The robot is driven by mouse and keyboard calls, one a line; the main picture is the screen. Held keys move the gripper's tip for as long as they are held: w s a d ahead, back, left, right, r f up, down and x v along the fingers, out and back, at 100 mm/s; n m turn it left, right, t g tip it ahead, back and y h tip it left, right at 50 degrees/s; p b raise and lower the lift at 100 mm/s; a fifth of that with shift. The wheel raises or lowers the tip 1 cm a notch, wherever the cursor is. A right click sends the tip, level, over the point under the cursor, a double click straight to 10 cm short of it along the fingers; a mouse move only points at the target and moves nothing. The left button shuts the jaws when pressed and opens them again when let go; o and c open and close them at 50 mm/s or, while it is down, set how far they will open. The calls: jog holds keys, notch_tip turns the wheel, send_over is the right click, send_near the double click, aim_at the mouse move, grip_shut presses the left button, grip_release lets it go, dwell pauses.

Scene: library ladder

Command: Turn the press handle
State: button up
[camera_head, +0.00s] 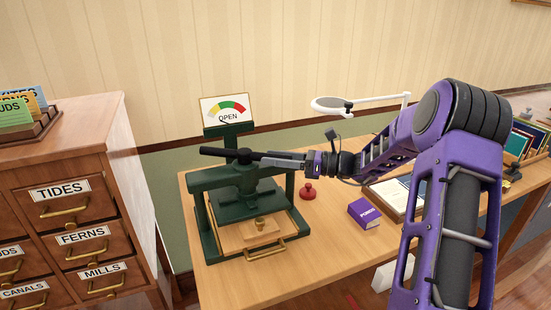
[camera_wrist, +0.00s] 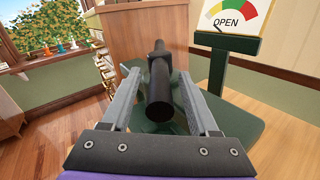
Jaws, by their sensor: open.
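The green press (camera_head: 240,205) stands on the wooden desk. Its black bar handle (camera_head: 222,152) lies across the top of the press. A dial sign (camera_head: 228,110) behind it reads OPEN, with the needle toward the left. My gripper (camera_head: 268,158) reaches in from the right at handle height. In the wrist view the black handle (camera_wrist: 159,90) lies lengthwise between the two open fingers of my gripper (camera_wrist: 158,92). Gaps show on both sides of it, so it is not clamped. The OPEN sign also shows in the wrist view (camera_wrist: 235,15). Part of the handle is hidden by my gripper in the head view.
A wooden drawer cabinet (camera_head: 75,170) stands left of the desk. A red stamp (camera_head: 308,191) and a purple box (camera_head: 364,213) sit on the desk right of the press. A white magnifier lamp (camera_head: 331,104) stands behind my arm. The desk front is partly clear.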

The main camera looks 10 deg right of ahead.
grip_shut()
dwell(1.3)
